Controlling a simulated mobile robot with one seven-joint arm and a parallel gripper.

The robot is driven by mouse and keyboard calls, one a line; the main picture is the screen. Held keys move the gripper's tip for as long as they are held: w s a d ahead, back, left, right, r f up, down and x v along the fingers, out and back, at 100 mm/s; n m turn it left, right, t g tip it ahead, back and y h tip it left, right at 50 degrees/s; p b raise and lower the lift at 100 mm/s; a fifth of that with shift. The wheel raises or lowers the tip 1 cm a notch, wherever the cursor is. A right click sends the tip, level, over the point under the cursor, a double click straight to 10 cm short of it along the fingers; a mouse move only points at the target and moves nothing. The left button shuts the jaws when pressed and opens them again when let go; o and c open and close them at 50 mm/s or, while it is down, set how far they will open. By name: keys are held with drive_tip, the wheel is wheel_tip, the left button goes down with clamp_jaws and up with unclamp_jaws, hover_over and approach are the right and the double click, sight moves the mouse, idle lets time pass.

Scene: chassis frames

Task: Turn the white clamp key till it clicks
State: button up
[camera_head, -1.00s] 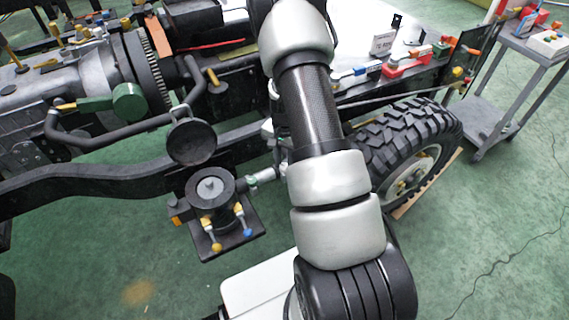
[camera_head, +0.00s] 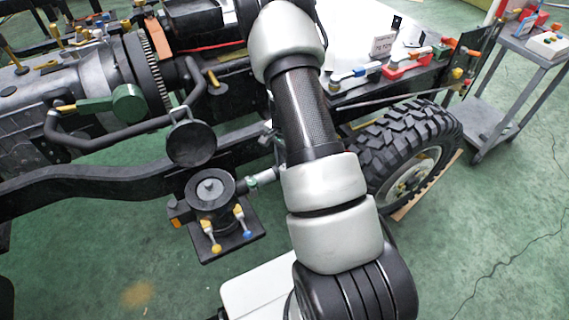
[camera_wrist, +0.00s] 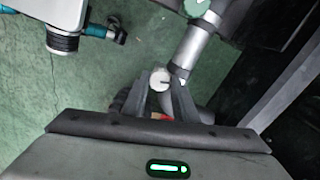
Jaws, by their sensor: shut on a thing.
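In the wrist view, the white clamp key (camera_wrist: 159,79) shows as a small round pale end with a dark mark. It sits between the two dark fingertips of my gripper (camera_wrist: 160,88), which is shut on it. The key is beside a grey pipe (camera_wrist: 190,47); the clamp under it is mostly hidden by the fingers. A little red shows below, between the fingers. In the head view my arm covers the gripper and the key.
A green round part (camera_wrist: 198,8) sits on the pipe. In the head view, a black canister (camera_head: 210,190) with yellow and blue taps stands left of my arm, near the dark frame rail (camera_head: 100,172). A tyre (camera_head: 405,150) is close on the right. Green floor lies open in front.

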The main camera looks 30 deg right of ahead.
drive_tip(key=o, duration=1.1)
drive_tip(key=shift+c, duration=0.2)
drive_tip(key=shift+r, duration=0.1)
wheel_tip(320, 180, up, 17)
drive_tip(key=p, duration=0.2)
drive_tip(key=shift+r, duration=0.15)
